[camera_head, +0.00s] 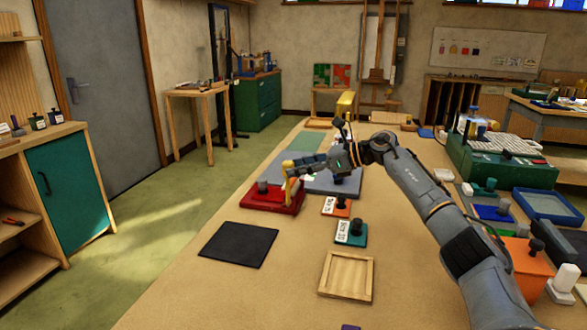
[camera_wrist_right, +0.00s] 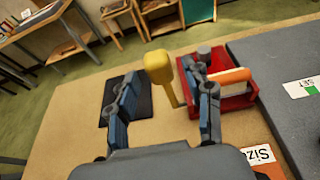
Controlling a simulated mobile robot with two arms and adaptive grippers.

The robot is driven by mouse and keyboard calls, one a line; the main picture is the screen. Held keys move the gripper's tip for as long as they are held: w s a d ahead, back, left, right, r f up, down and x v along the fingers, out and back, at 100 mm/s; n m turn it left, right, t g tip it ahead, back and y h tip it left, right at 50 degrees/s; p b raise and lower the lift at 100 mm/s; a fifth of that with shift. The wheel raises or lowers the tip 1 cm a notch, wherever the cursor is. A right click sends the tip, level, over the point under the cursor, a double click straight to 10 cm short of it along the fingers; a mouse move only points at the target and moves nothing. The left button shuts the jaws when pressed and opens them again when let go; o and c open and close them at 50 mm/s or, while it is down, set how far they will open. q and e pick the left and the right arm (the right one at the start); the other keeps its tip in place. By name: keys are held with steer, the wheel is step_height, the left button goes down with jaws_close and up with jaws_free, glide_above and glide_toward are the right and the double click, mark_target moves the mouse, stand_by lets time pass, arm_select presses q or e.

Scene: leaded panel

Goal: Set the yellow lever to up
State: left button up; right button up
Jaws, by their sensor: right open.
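The yellow lever (camera_head: 290,190) stands at the red base (camera_head: 262,197) on the bench, roughly upright in the head view. In the right wrist view the lever (camera_wrist_right: 158,68) shows a thick yellow knob on a thin stem, beside the red base (camera_wrist_right: 238,102). My right gripper (camera_head: 291,167) reaches in from the right, with its fingers by the top of the lever. In the wrist view the right gripper (camera_wrist_right: 160,80) is open, with the lever between its two fingers; contact cannot be told. My left gripper is not in view.
A black mat (camera_head: 238,245) lies in front of the red base. A wooden tray (camera_head: 346,290), a teal block with a dark knob (camera_head: 351,234) and an orange block (camera_head: 337,207) lie nearby. A grey panel (camera_head: 318,184) adjoins behind. The bench's left front is bare.

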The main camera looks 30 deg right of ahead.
steer(key=v, duration=1)
steer(key=shift+d, duration=0.1)
